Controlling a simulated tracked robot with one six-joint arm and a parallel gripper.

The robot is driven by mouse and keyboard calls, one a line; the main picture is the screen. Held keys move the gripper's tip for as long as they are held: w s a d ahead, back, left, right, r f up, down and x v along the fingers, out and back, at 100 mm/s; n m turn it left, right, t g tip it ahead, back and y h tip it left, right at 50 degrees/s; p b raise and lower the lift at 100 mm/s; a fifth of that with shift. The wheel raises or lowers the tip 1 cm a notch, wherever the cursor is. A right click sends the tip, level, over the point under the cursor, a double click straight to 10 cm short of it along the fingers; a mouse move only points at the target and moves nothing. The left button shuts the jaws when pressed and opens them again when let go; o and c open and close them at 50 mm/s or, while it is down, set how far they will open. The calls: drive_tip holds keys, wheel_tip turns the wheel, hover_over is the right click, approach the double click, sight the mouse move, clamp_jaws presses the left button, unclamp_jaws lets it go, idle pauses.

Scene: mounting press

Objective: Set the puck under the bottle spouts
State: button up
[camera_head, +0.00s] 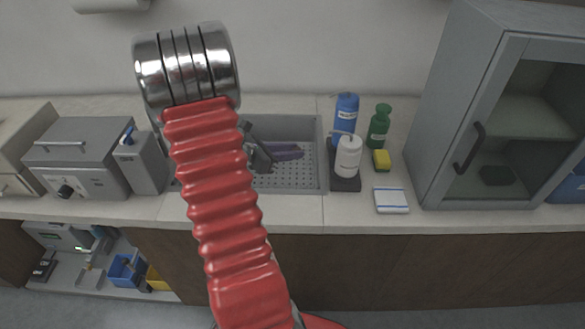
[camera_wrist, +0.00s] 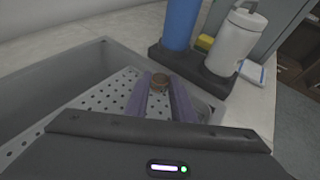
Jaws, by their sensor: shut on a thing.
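The puck (camera_wrist: 160,82) is a small brown round piece between the tips of my gripper's purple fingers in the wrist view. My gripper (camera_wrist: 162,92) is shut on it, above the perforated sink floor. In the head view my gripper (camera_head: 292,152) is over the sink, pointing right towards the bottles; the puck cannot be made out there. The blue bottle (camera_head: 346,118) and white bottle (camera_head: 348,156) stand in a dark holder (camera_head: 346,184) right of the sink. They also show in the wrist view, blue (camera_wrist: 180,22) and white (camera_wrist: 236,44). The puck appears short of the bottles.
The sink (camera_head: 290,178) has a raised rim. A green bottle (camera_head: 379,128), yellow sponge (camera_head: 382,161) and folded cloth (camera_head: 391,201) are right of the bottles. A grey cabinet (camera_head: 440,130) stands farther right, and a grey machine (camera_head: 82,155) is at left.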

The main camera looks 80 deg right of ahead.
sight(291, 172)
drive_tip(key=shift+f, duration=1.3)
drive_tip(key=shift+f, duration=2.1)
drive_tip(key=shift+f, duration=0.1)
drive_tip(key=o, duration=1)
